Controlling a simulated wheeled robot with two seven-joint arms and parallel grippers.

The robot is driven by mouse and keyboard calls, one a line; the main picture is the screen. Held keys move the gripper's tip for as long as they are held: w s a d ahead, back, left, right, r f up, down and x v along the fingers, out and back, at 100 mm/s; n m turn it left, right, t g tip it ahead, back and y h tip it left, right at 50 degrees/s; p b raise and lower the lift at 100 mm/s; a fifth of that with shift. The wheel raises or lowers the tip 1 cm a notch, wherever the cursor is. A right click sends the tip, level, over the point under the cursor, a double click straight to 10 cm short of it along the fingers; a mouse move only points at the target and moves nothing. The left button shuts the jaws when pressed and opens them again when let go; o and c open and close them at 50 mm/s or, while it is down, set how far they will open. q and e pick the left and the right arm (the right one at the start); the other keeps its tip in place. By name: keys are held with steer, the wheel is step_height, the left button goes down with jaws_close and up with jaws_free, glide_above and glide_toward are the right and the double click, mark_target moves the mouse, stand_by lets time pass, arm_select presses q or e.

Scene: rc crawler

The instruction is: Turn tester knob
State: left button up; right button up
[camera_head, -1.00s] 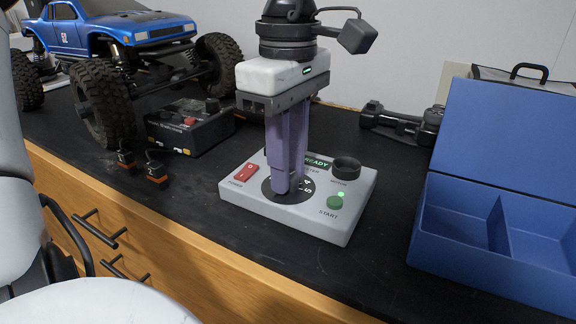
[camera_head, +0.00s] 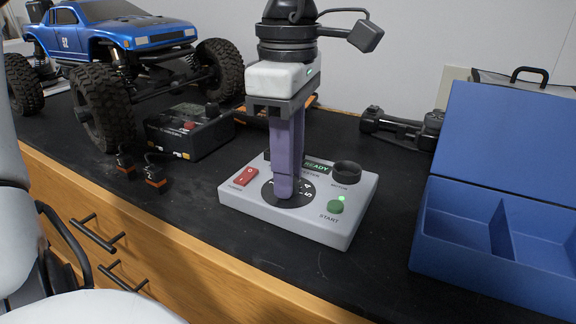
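The tester (camera_head: 240,198) is a pale grey box on the black bench top, with a lit READY display (camera_head: 316,167), a red power switch (camera_head: 246,177), a green START button (camera_head: 335,206) with a lit green light, and a black round MOTOR part (camera_head: 346,172). A black dial with white numbers (camera_head: 301,196) is at its middle. My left gripper (camera_head: 285,191) points straight down, its purple fingertips at the dial's centre. The fingers line up one behind the other and look close together around the knob. The knob itself is hidden by them.
A blue RC crawler (camera_head: 130,35) stands at the back left, with a black box (camera_head: 190,132) and small orange-black connectors (camera_head: 155,175) before it. A blue compartment case (camera_head: 455,235) stands open at right. A black part (camera_head: 400,128) lies behind. Bench between is clear.

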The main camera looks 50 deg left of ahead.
arm_select(q)
steer(key=o, duration=0.4)
steer(key=shift+r, duration=0.1)
step_height(320, 180, up, 10)
steer(key=shift+r+p, duration=0.1)
steer(key=shift+p, duration=0.4)
